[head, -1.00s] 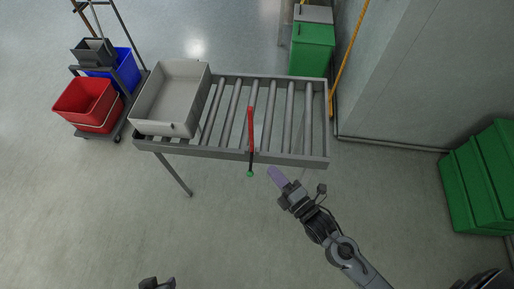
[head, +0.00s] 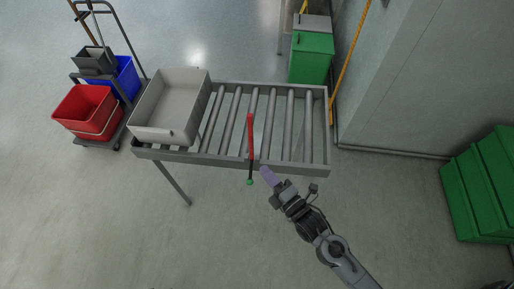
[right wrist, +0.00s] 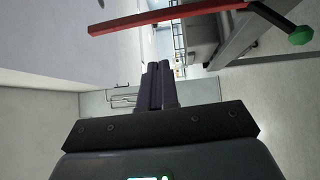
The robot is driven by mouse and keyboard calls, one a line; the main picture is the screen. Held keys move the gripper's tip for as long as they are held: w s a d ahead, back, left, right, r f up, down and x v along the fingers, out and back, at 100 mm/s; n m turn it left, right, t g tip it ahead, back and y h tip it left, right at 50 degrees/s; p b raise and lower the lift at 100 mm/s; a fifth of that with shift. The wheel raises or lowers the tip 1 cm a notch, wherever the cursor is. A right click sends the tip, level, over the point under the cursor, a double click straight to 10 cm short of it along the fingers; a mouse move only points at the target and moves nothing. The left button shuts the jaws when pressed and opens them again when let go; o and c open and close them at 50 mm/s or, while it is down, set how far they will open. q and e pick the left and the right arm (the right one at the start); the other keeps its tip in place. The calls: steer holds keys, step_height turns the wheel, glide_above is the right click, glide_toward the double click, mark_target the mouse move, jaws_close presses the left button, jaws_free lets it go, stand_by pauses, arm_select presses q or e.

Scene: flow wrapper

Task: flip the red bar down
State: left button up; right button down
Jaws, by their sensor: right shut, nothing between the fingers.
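The red bar (head: 251,134) stands upright at the front edge of the roller conveyor, with a dark lower arm ending in a green knob (head: 249,182). In the right wrist view the red bar (right wrist: 165,17) runs across the top, and the green knob (right wrist: 300,35) is at the upper right. My right gripper (head: 265,172) is shut and empty, just right of the bar's lower part in the head view. Its closed fingers (right wrist: 157,88) point ahead in the wrist view, apart from the bar. My left gripper does not show now.
A grey tray (head: 137,133) sits on the left end of the roller conveyor (head: 315,170). A cart with red (head: 84,112) and blue bins is at the left. The floor in front is clear.

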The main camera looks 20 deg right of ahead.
steer(key=d+x, duration=0.2)
steer(key=x, duration=0.7)
steer(key=shift+w+d, duration=0.35)
steer(key=shift+r, duration=0.15)
